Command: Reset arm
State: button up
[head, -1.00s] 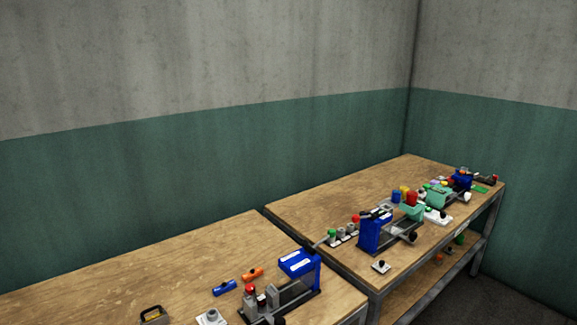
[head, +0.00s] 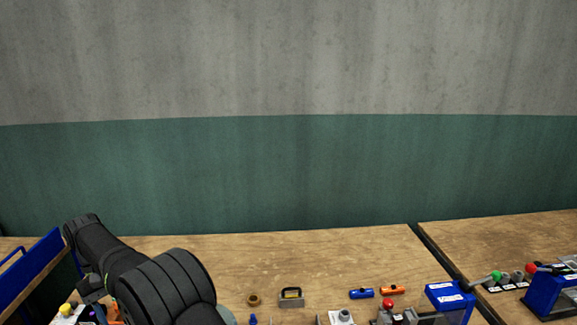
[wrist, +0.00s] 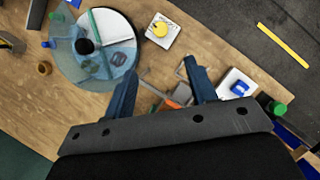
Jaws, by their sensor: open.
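My gripper (wrist: 161,66) is open in the wrist view. Its two dark blue fingers stand apart with no object held between them. A grey and orange device (wrist: 181,94) lies below, partly hidden by the fingers and the gripper body. My black arm (head: 140,275) reaches across the lower left of the head view. I cannot make out the fingers in the head view.
The wrist view shows a round see-through and white disc (wrist: 97,48), a yellow knob on a white plate (wrist: 159,31) and a white block with a blue button (wrist: 238,87). In the head view, a blue press (head: 449,297) stands at right; the wooden bench (head: 330,255) is clear toward the wall.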

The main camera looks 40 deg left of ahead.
jog(key=x, duration=1.7)
jog(key=shift+d+f, duration=0.1)
jog(key=m, duration=0.2)
jog(key=m+g, duration=0.1)
jog(key=m, duration=0.1)
jog(key=shift+w+m+g, duration=0.2)
jog(key=shift+m+g, duration=0.1)
jog(key=m, duration=0.2)
jog(key=m+g+y, duration=0.1)
jog(key=m, duration=0.1)
jog(key=shift+w+g, duration=0.1)
jog(key=shift+g, duration=0.2)
jog(key=m+g+y, duration=0.1)
jog(key=m, duration=0.3)
jog(key=shift+d+m, duration=0.15)
jog(key=shift+m, duration=0.15)
jog(key=m+y, duration=0.2)
jog(key=m, duration=0.1)
jog(key=shift+d+m, duration=0.1)
jog(key=shift+m, duration=0.3)
